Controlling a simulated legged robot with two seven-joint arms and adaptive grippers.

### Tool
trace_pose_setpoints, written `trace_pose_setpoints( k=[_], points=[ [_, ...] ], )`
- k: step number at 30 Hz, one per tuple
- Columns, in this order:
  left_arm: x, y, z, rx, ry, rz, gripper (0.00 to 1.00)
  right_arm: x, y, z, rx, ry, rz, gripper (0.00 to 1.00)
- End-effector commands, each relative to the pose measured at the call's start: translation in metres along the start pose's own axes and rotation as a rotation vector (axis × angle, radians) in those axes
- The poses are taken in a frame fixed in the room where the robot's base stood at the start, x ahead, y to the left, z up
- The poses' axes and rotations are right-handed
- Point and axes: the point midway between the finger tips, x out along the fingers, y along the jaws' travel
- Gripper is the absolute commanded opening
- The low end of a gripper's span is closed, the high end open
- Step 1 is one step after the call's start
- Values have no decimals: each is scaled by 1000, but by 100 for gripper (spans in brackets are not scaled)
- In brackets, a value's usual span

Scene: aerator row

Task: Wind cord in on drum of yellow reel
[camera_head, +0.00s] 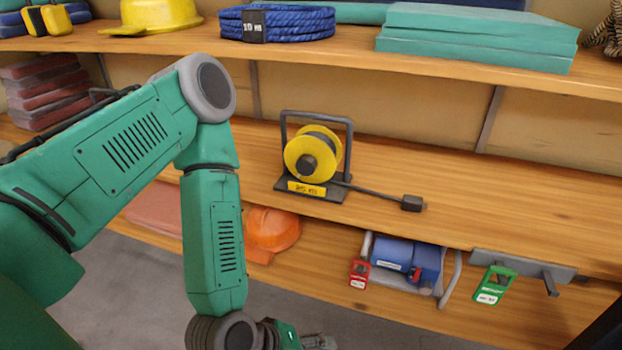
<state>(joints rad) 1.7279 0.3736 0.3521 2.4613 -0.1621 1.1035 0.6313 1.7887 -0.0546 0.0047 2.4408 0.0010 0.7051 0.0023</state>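The yellow reel (299,158) stands upright on the middle shelf in a dark frame with a top handle. A dark cord (372,191) runs from the reel's base to the right and ends in a dark block-like plug (413,203) lying on the shelf. A dark crank or hub sticks out of the drum's front face. My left arm comes in from the left and bends down in front of the shelves. Only part of my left gripper (318,342) shows at the bottom edge, below and apart from the reel; its fingers are cut off. My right gripper is not in view.
The top shelf holds a yellow hard hat (160,14), blue rope (277,24) and teal slabs (478,36). The lower shelf holds an orange helmet (272,229), a blue motor-like unit (406,258), and red (359,273) and green (494,284) tags. The middle shelf is clear right of the plug.

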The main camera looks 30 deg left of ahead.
Motion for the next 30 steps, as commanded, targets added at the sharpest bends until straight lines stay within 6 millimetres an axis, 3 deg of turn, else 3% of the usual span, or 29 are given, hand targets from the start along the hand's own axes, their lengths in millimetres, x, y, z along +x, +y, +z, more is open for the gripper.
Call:
trace_pose_setpoints(
  k=[1, 2, 6, 9, 13, 16, 19, 23, 30],
  points=[
    [10, 21, -14, -199, 46, 120, 63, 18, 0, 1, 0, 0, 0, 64],
    [11, 36, -25, -314, 70, 193, 63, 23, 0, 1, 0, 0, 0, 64],
    [-10, 95, -94, -831, 156, 568, 63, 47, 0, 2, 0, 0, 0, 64],
    [-42, 117, -149, -1129, 183, 837, 63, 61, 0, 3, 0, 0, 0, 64],
    [-84, 124, -202, -1382, 184, 1120, 63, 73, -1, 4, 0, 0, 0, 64],
    [-105, 124, -223, -1477, 172, 1250, 63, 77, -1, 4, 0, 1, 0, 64],
    [-114, 124, -231, -1513, 164, 1304, 63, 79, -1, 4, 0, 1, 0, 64],
    [-112, 125, -235, -1516, 164, 1311, 63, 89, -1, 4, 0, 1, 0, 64],
    [-104, 130, -246, -1514, 166, 1311, 63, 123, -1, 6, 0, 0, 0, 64]
  ],
)
